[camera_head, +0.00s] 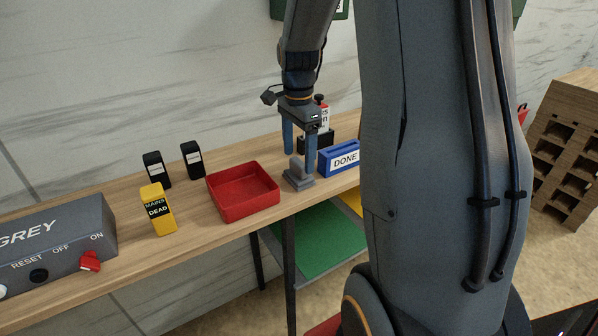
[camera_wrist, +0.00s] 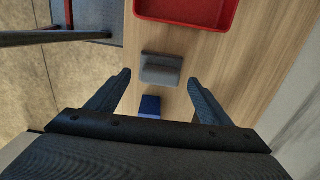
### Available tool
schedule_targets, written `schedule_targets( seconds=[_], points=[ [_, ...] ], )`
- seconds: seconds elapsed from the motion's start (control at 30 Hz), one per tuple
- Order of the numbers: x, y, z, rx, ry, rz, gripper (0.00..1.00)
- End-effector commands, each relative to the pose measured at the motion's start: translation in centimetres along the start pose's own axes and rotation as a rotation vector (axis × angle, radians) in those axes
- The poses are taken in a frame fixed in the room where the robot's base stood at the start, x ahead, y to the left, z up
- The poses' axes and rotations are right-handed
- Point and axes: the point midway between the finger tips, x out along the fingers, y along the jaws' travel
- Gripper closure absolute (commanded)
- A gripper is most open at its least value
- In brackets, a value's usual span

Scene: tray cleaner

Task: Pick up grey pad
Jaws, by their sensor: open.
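The grey pad (camera_head: 298,181) lies on the wooden table between the red tray and the blue DONE box. It has a flat base with a raised grip on top. In the wrist view the grey pad (camera_wrist: 161,70) lies ahead of the fingertips, near the middle of the gap between them. The fingers (camera_wrist: 158,80) hold nothing. Whether they touch the pad cannot be told.
A red tray (camera_head: 242,211) stands left of the pad, and a blue DONE box (camera_head: 340,170) stands right of it. A yellow MAINS DEAD block (camera_head: 158,210), two black blocks (camera_head: 192,159) and a GREY switch box (camera_head: 60,245) stand further left. The table's front edge is close to the pad.

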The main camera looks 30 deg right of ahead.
Motion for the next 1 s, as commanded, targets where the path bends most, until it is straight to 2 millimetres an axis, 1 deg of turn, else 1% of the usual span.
schedule_targets(
  seconds=[0.13, 0.23, 0.33, 0.53, 0.57, 0.8, 1.0],
  points=[
    [1.9, 0.0, -0.1, 0.001, -0.001, 0.004, 0.27],
    [2.9, 0.0, -0.1, 0.002, -0.001, 0.002, 0.27],
    [3.4, 0.0, -0.2, 0.003, 0.0, 0.0, 0.27],
    [3.4, -0.1, -0.2, 0.004, 0.0, -0.001, 0.27],
    [3.4, -0.1, -0.2, 0.004, 0.0, -0.001, 0.3],
    [3.4, 0.0, -0.2, 0.004, 0.0, -0.001, 0.7],
    [3.4, 0.0, -0.2, 0.004, 0.0, -0.001, 0.72]
  ],
)
